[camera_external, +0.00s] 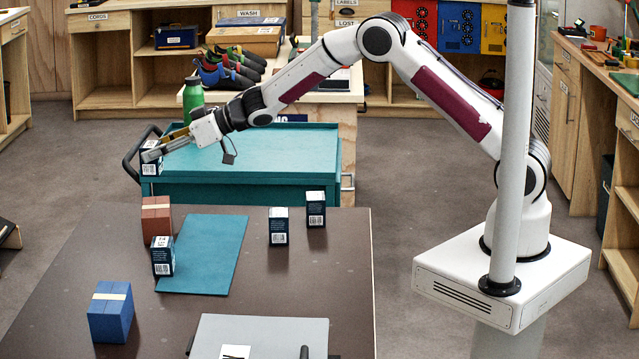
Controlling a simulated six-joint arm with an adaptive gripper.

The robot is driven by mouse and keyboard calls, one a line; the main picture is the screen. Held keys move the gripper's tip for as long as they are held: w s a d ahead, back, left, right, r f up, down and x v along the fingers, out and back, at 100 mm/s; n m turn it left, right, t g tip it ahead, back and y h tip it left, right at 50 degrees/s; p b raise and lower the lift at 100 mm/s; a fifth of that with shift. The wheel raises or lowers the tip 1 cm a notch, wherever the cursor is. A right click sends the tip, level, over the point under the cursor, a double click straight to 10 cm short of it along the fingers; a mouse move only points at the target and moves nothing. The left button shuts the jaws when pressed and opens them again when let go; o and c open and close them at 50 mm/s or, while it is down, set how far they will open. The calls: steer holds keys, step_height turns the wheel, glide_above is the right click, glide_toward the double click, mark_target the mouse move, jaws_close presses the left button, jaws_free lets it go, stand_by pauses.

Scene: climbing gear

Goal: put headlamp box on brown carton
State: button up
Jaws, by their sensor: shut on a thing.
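My gripper (153,151) reaches out to the left at the end of my arm and is shut on a small dark navy box with white print, a headlamp box (149,167). The held box appears above and behind the brown carton (156,217), with a visible gap between them in the picture. The brown carton stands on the dark table's far left part, with a lighter tape strip on it. Its top shows bare. My fingers cover part of the held box.
Similar dark boxes stand on the teal mat's left edge (162,257) and on the table (278,227) (316,210). A blue carton (110,313) is front left, and a grey board (262,332) is in front. A teal cart (290,155) with a green bottle (193,97) behind stands beyond the table.

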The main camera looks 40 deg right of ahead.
mark_target(161, 167)
steer(key=shift+f, duration=2.3)
steer(key=shift+f, duration=1.85)
steer(key=shift+f, duration=0.15)
steer(key=o, duration=1.2)
steer(key=shift+c, duration=0.2)
steer(key=v, duration=1.2)
